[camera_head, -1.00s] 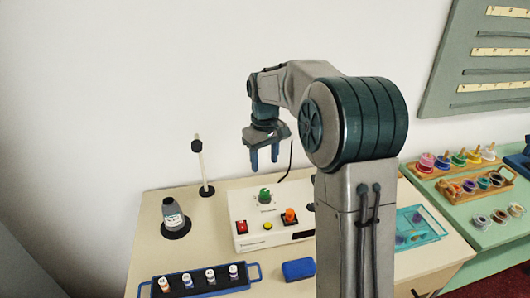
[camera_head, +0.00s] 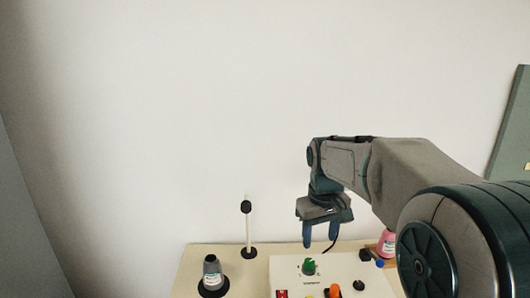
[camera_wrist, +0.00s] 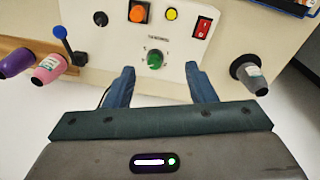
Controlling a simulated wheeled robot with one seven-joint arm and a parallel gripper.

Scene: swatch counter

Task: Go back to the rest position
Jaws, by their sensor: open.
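My gripper (camera_head: 321,233) hangs with its fingers pointing down above the back part of the counter, near the white control box (camera_head: 345,271). Its two blue fingers are apart, with nothing between them. In the wrist view my gripper (camera_wrist: 160,88) also shows open and empty. Beyond the fingertips are the box's green knob (camera_wrist: 155,59), orange button (camera_wrist: 139,12), yellow button (camera_wrist: 171,14) and red switch (camera_wrist: 202,27).
A grey bottle (camera_head: 212,271) stands on a black base at the left. Behind it is a white post (camera_head: 248,230) with a black knob. A pink bottle (camera_head: 387,243) stands at the right, partly behind my arm.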

